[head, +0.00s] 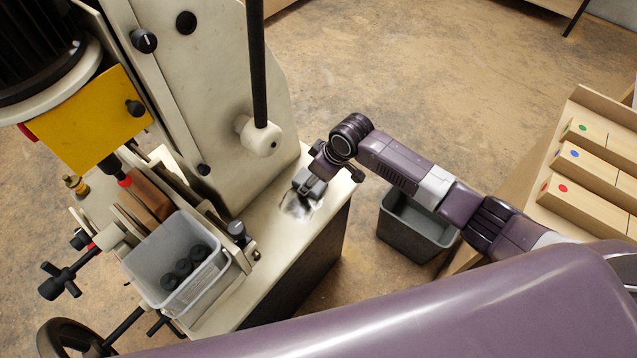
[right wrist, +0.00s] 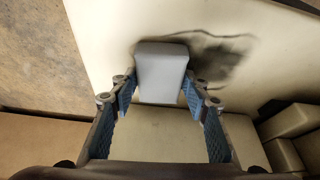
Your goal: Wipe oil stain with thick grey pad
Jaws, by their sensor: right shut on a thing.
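The thick grey pad (right wrist: 162,72) is a pale grey block between the fingers of my right gripper (right wrist: 160,98) in the right wrist view. The gripper is shut on it. The oil stain (right wrist: 225,52) is a dark smear on the cream machine surface, just right of the pad and partly behind it. In the head view my right gripper (head: 308,186) is low over the machine's cream ledge, and the stain (head: 298,208) shows beside and below it. The pad is hard to make out there. Whether the pad touches the surface is not clear. My left gripper is not in view.
The cream machine (head: 230,130) rises left of the gripper. A grey box (head: 150,280) with several black cylinders sits at its front. A dark grey bin (head: 410,238) stands on the floor below my right arm. Wooden blocks with coloured dots (head: 590,160) lie at the right.

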